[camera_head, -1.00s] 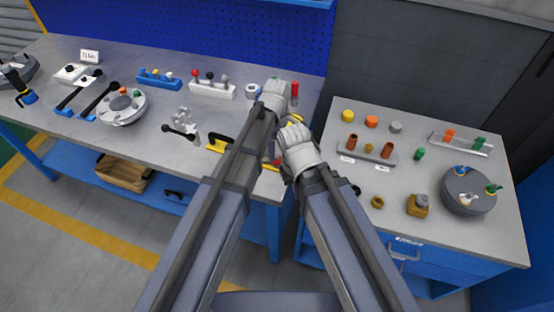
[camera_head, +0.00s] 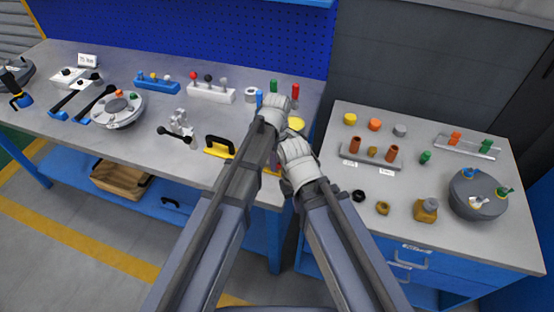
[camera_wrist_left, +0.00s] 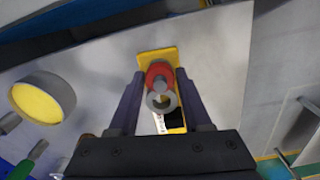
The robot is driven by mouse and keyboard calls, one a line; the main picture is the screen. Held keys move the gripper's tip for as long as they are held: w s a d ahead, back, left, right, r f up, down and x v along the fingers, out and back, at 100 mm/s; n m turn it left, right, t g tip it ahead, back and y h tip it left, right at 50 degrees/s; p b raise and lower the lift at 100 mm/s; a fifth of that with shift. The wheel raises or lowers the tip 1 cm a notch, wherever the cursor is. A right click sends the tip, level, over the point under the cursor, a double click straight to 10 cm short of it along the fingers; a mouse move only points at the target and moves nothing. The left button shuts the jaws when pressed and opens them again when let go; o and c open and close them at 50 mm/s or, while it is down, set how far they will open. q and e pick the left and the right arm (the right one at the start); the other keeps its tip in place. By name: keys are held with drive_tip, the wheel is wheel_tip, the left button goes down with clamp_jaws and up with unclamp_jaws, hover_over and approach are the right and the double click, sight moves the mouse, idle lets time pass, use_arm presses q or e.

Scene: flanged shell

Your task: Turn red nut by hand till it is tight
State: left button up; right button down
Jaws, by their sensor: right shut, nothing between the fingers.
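The red nut (camera_wrist_left: 158,73) shows in the left wrist view, around a grey stud (camera_wrist_left: 160,97) on a yellow plate (camera_wrist_left: 148,58). My left gripper (camera_wrist_left: 160,82) has its two dark fingers apart, one on each side of the nut, with narrow gaps visible. In the head view my left gripper (camera_head: 277,110) is over the right end of the long bench and hides the nut. My right gripper (camera_head: 296,158) is just below and to the right of it, shut and empty; its fingertips are mostly hidden.
A yellow round part (camera_head: 296,124) stands close by the grippers. Red (camera_head: 295,92), green (camera_head: 273,87) and blue (camera_head: 259,98) handles stand just behind. A black-handled yellow tool (camera_head: 220,147) lies to the left. The right table (camera_head: 330,225) holds several small parts.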

use_arm(q)
clamp_jaws()
drive_tip(key=shift+m, duration=3)
drive_tip(key=shift+o, duration=2.2)
unclamp_jaws()
